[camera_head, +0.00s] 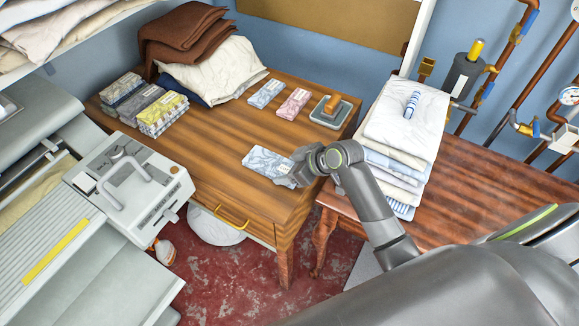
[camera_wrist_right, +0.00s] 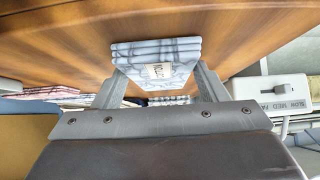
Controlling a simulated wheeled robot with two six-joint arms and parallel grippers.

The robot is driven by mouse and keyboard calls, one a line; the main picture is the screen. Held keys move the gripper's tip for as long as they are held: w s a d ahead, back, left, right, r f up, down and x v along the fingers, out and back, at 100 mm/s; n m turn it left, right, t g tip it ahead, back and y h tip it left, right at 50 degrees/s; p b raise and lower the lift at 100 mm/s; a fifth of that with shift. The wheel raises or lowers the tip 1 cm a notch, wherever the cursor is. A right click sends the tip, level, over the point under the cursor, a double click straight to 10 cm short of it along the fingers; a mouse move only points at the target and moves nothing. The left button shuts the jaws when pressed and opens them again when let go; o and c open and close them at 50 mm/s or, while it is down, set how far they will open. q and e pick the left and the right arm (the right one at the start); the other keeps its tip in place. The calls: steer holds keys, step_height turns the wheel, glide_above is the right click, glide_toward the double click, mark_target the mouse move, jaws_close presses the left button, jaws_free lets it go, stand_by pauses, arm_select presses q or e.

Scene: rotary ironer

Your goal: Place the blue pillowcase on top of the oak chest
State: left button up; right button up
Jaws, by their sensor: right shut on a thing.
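The blue pillowcase (camera_head: 263,162) is a flat folded packet with a pale blue and white marbled pattern. It is over the front right part of the oak chest's wooden top (camera_head: 200,140); I cannot tell if it touches the wood. My right gripper (camera_head: 291,174) is shut on its right end. In the right wrist view the pillowcase (camera_wrist_right: 157,60), with a small white label, sits between the two fingers (camera_wrist_right: 160,88). The chest has a drawer with a brass handle (camera_head: 232,217). My left gripper is not in view.
On the chest top are patterned folded stacks (camera_head: 150,105), a blue packet (camera_head: 266,93), a pink packet (camera_head: 293,103), a wooden-handled stamp (camera_head: 331,108) and brown cloths (camera_head: 185,40). A white linen pile (camera_head: 405,130) stands right. The ironer (camera_head: 130,185) is left. The chest's middle is clear.

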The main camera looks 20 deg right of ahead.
steer(key=shift+f, duration=0.1)
steer(key=o, duration=1)
steer(key=shift+s+d+r, duration=0.25)
steer(key=shift+r, duration=0.3)
steer(key=v, duration=1.1)
steer(key=shift+s+f, duration=0.1)
